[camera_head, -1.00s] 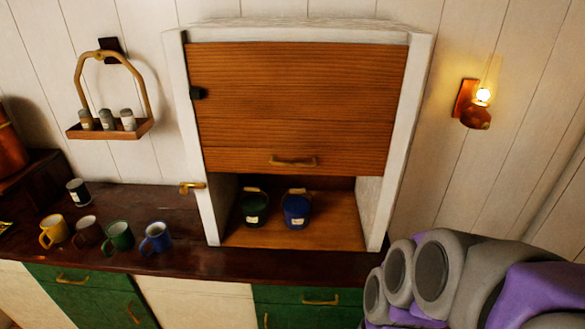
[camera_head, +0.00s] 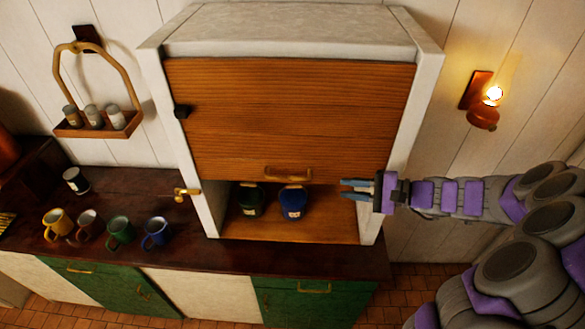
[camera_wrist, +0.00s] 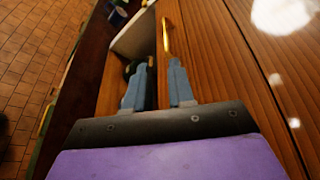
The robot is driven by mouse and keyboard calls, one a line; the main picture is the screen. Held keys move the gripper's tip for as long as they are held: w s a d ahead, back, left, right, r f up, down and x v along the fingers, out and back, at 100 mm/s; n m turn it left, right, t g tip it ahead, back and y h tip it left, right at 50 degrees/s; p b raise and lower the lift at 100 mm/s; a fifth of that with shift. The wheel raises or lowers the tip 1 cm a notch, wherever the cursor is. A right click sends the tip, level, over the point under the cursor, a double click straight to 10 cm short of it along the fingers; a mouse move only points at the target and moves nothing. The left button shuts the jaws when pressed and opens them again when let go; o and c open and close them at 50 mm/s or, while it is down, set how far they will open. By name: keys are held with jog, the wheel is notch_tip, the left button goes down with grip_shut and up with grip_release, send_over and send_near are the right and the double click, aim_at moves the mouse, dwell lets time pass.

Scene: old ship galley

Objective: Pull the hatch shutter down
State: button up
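The brown wooden hatch shutter (camera_head: 285,115) covers the upper part of a white cabinet (camera_head: 300,32), leaving a gap open below its lower edge. Its brass handle (camera_head: 288,173) sits near that edge. My gripper (camera_head: 343,188) points left near the shutter's lower right corner, right of the handle and apart from it. In the wrist view my gripper (camera_wrist: 163,64) has its two blue fingers apart with nothing held. The handle (camera_wrist: 167,38) shows just beyond the fingertips, beside the shutter face (camera_wrist: 225,80).
A green pail (camera_head: 250,202) and a blue pail (camera_head: 293,203) stand inside the opening. A brass latch (camera_head: 186,193) sticks out at the cabinet's left. Several mugs stand on the dark counter (camera_head: 200,250). A lit lamp (camera_head: 483,108) hangs at right.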

aim_at(300, 179)
jog(key=shift+m+t, duration=0.3)
jog(key=x, duration=0.5)
jog(key=p+x, duration=0.1)
jog(key=x, duration=0.5)
jog(key=w+x, duration=0.1)
jog(key=x, duration=0.4)
jog(key=shift+w+a+f+p, duration=0.1)
jog(key=shift+a+f+p, duration=0.05)
jog(key=shift+f+p, duration=0.15)
jog(key=shift+c, duration=0.2)
grip_shut()
